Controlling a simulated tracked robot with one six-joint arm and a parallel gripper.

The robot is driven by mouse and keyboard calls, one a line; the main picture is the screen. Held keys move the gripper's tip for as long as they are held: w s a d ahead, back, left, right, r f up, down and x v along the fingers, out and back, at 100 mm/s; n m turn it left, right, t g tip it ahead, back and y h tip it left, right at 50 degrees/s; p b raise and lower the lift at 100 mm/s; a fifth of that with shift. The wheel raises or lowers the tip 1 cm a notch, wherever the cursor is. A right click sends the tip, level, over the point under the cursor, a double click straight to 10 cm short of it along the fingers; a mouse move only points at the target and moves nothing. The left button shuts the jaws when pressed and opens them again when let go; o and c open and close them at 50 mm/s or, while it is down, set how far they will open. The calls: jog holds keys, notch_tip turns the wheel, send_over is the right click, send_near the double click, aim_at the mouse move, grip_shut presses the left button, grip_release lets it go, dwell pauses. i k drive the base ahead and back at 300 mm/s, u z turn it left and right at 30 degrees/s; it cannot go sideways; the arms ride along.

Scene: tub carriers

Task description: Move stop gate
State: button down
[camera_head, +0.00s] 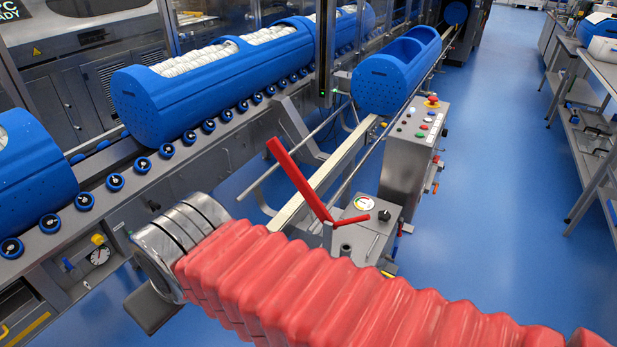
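The likely stop gate is a red bent bar (298,182) in the middle of the view. Its long arm slants up to the left across the pale rail (322,180). Its short arm points right, over a grey control box (374,232) with a round gauge. My arm, in a ribbed red cover, crosses the foreground from the lower right and ends in a metal collar at the left. The collar is left of and nearer than the red bar, apart from it in the picture. My gripper's fingers do not show.
A blue tub (398,72) with open compartments sits farther along the rail. A filled blue tub (212,82) rests on the roller conveyor (128,205) at left. A button console (410,150) stands right of the rail. Blue floor (490,200) is clear farther right.

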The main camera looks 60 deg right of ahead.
aim_at(276, 148)
jog(key=k, duration=0.9)
jog(key=z, duration=0.5)
jog(key=i, duration=1)
